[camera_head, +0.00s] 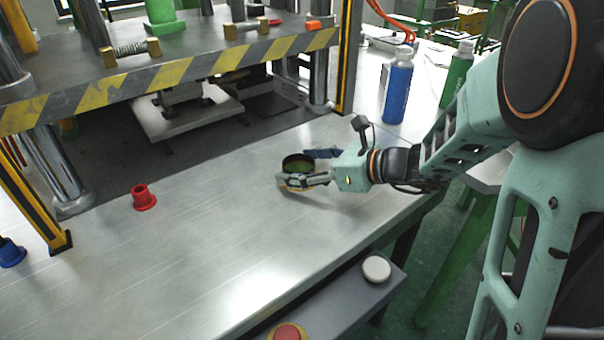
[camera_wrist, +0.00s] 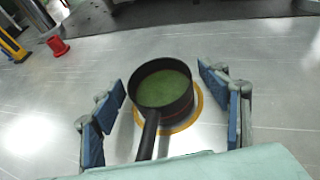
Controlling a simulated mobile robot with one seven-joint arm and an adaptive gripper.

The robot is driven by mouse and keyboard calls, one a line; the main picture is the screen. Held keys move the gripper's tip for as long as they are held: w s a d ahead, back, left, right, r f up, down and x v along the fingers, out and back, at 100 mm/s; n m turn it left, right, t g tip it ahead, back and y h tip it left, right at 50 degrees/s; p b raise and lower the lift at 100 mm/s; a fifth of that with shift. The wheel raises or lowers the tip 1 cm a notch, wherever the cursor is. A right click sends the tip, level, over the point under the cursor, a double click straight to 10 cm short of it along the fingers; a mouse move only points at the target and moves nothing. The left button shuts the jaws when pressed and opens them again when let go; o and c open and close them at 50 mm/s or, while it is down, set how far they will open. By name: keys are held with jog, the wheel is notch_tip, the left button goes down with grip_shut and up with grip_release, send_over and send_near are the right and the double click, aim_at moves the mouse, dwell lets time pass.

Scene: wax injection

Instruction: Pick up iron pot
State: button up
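The iron pot (camera_wrist: 166,90) is a small dark round pot with green contents and a dark handle (camera_wrist: 148,134) that points back toward my wrist in the wrist view. It stands upright within a yellow ring marking (camera_wrist: 200,103) on the metal table. In the head view the pot (camera_head: 298,162) is partly hidden by a finger. My gripper (camera_wrist: 167,88) is open, with one blue-padded finger on each side of the pot. A gap shows between each pad and the pot in the wrist view. In the head view my gripper (camera_head: 311,168) is low over the table.
A red flanged piece (camera_head: 143,197) stands to the left on the table. The press with a yellow-black striped plate (camera_head: 170,75) is behind. A blue bottle (camera_head: 398,88) and a green bottle (camera_head: 457,75) stand at the back right. A button box (camera_head: 340,297) is at the front edge.

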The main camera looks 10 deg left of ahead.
jog(key=c, duration=1.2)
